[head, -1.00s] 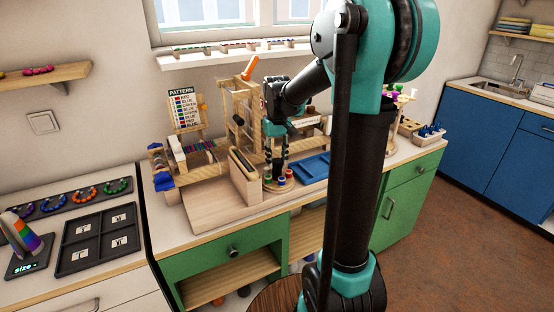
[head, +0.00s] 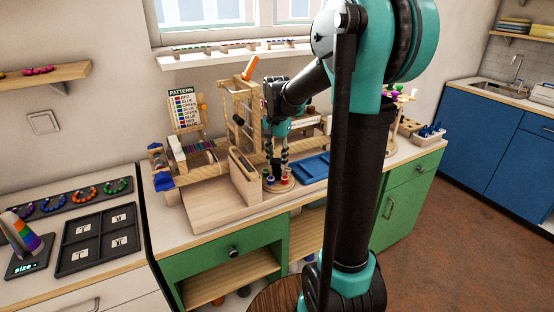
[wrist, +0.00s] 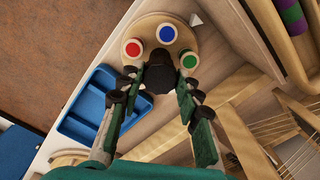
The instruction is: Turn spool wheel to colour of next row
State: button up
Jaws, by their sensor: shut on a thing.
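The spool wheel (wrist: 143,27) is a round wooden disc with a red spool (wrist: 132,48), a blue spool (wrist: 166,34) and a green spool (wrist: 188,60). A white pointer (wrist: 196,18) sits at its edge, nearer the blue spool than the green one. My gripper (wrist: 160,73) is shut on the dark knob (wrist: 160,72) at the wheel's centre, partly hiding the disc. In the head view my gripper (head: 277,165) points down over the wheel. The pattern board (head: 184,108) stands at the back left, listing red, blue and green rows.
A blue tray (wrist: 88,105) lies beside the wheel, and an upright wooden box (head: 243,178) stands close to its left. The wooden loom (head: 205,165) with woven threads is further left.

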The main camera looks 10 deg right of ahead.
jog(key=m, duration=0.5)
jog(key=shift+m, duration=0.4)
dwell(0.4)
jog(key=o, duration=1.2)
jog(key=shift+c, duration=0.2)
jog(key=shift+r, duration=0.1)
notch_tip(320, 180, up, 12)
jog(key=s+d+f+n+t, duration=0.2)
jog(key=s+f+n, duration=0.5)
jog(key=s+f, duration=0.3)
jog(key=s+d+f+n+t, duration=0.1)
jog(key=s+f+n+t, duration=0.1)
jog(key=s+f+n, duration=0.5)
jog(key=s+f, duration=0.4)
jog(key=f, duration=0.2)
jog(key=shift+s+d+f, duration=0.15)
jog(key=shift+d+f, duration=0.2)
jog(key=shift+f, duration=0.05)
